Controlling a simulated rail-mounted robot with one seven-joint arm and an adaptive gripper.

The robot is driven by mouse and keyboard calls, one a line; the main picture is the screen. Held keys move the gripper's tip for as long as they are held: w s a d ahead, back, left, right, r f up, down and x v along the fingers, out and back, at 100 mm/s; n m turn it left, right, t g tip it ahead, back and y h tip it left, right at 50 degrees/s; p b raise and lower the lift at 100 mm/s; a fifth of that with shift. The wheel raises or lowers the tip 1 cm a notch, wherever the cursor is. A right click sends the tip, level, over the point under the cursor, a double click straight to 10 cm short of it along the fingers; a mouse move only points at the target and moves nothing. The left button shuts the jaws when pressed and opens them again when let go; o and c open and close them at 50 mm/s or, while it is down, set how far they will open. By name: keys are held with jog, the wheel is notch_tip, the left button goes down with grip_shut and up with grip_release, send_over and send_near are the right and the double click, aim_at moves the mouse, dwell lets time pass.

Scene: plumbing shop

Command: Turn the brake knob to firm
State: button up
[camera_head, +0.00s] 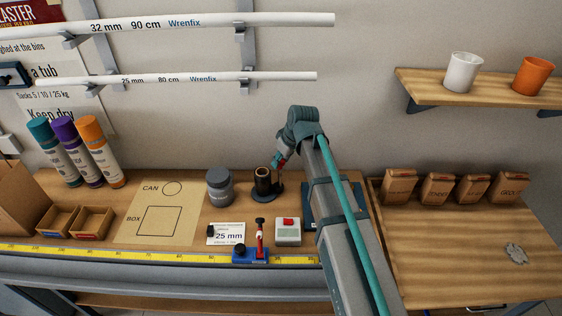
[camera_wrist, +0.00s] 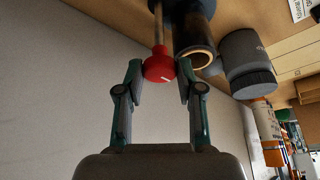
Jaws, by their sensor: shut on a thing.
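The red knob (camera_wrist: 158,68) has a short white mark on its face and sits at the end of a thin metal rod. My gripper (camera_wrist: 160,76) has one finger on each side of it and is shut on it. In the head view, my gripper (camera_head: 279,162) is at the back of the bench, just right of a dark upright cylinder (camera_head: 262,184) on a dark base. The knob is mostly hidden there. The cylinder's tan rim shows beside the knob in the wrist view (camera_wrist: 194,58). I cannot read any firm marking.
A grey jar (camera_head: 220,188) stands left of the cylinder. In front are a small blue vice-like tool (camera_head: 250,255), a box with a red button (camera_head: 288,232) and a 25 mm card (camera_head: 228,236). White pipes (camera_head: 200,78) hang on the wall above.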

jog(key=shift+w+n+g, duration=0.1)
jog(key=shift+n+g, duration=0.2)
jog(key=shift+n, duration=0.6)
jog(key=o, duration=1.1)
jog(key=shift+o, duration=0.2)
jog(key=v, duration=1.2)
jog(key=shift+d, duration=0.2)
